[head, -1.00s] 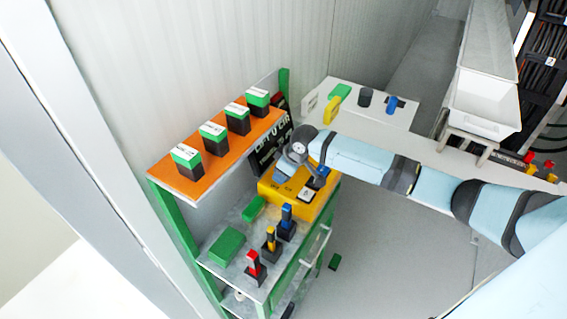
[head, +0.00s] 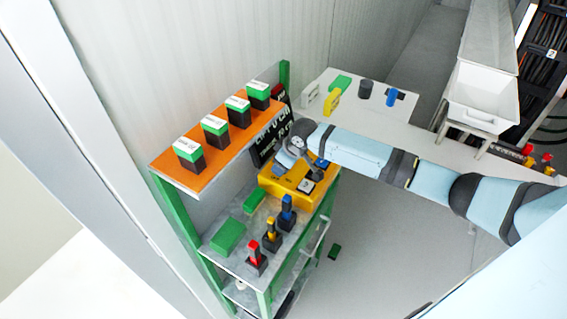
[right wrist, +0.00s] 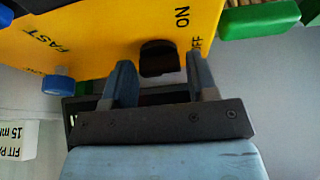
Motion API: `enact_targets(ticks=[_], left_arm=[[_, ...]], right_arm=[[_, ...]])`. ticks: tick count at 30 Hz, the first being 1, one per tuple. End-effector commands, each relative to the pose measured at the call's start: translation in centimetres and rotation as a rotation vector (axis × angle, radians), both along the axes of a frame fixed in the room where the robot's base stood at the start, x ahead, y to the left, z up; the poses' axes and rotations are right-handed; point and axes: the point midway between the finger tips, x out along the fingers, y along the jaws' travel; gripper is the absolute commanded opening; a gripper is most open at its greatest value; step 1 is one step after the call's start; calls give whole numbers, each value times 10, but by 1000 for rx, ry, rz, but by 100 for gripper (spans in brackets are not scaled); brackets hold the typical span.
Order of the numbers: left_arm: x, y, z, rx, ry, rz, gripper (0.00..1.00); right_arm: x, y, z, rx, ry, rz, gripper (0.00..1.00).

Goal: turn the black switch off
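The yellow control box (head: 287,184) sits on the grey shelf of the green-framed stand. In the right wrist view its yellow face (right wrist: 110,38) carries the words ON, OFF (partly hidden) and FAST. The black switch (right wrist: 160,57) sticks out of that face near ON and OFF. My right gripper (right wrist: 163,75) is open, with one finger on either side of the switch; I cannot tell whether they touch it. In the head view my right gripper (head: 284,166) is over the back of the box, and its wrist hides the switch. My left gripper is not in view.
Blue knobs (right wrist: 58,84) are near the gripper. An orange shelf (head: 212,148) with several green-and-black blocks is above left. Red, yellow and blue-topped switches (head: 271,236) stand in front of the box. A white table (head: 350,112) is behind.

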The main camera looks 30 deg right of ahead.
Motion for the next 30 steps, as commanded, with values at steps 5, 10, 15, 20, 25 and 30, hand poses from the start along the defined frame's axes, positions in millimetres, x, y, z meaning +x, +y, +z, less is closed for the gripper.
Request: enact_targets(ticks=[5, 10, 15, 20, 25, 30], left_arm=[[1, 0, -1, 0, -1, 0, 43], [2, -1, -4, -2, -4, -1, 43], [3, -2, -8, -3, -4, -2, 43], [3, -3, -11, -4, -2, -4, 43], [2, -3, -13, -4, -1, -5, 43], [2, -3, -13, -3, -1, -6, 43]], right_arm=[[-3, -2, 7, -1, -1, 1, 53], [-13, -8, 36, -1, -4, 1, 53], [-26, -16, 72, -1, -3, 1, 53], [-37, -22, 102, -2, -2, 1, 53], [-44, -25, 121, -1, 0, 0, 53], [-46, -26, 128, 0, -1, 0, 53]])
